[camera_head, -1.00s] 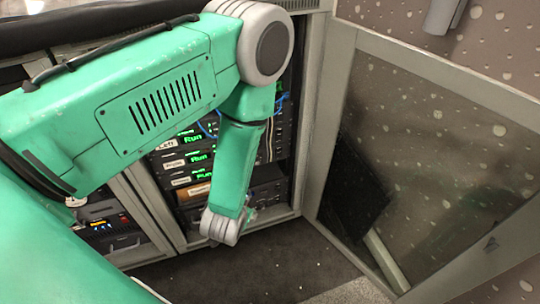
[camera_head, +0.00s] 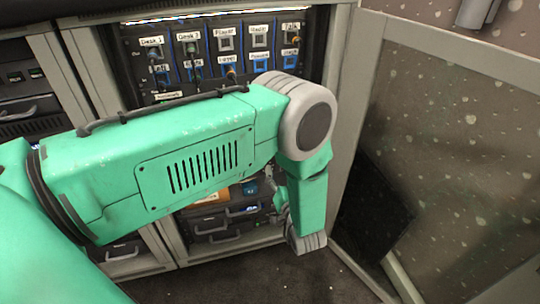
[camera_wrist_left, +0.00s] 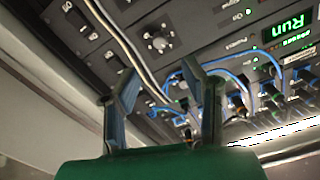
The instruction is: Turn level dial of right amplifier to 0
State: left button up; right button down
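In the left wrist view, my left gripper (camera_wrist_left: 159,67) is open with nothing between its fingers. A round dial (camera_wrist_left: 158,42) on a dark panel lies just beyond the fingertips, apart from them. An amplifier with a green "Run" display (camera_wrist_left: 290,28) shows at the upper right there. Which amplifier the dial belongs to cannot be read. In the head view, my left arm covers the amplifiers; its gripper (camera_head: 276,190) is partly hidden at the rack's lower right. My right gripper is not in view.
A patch panel (camera_head: 213,88) with labelled switches and plugs is above my arm. Blue and grey cables (camera_wrist_left: 238,82) run close to the left fingers. An open glazed rack door (camera_head: 455,150) stands at the right. Drawers (camera_head: 222,232) sit low in the rack.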

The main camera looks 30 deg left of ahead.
pick_arm(q)
jog(key=b+x, duration=0.2)
jog(key=x, duration=0.7)
jog(key=shift+w+b, duration=0.2)
jog(key=shift+b, duration=0.1)
jog(key=shift+a, duration=0.1)
grip_shut()
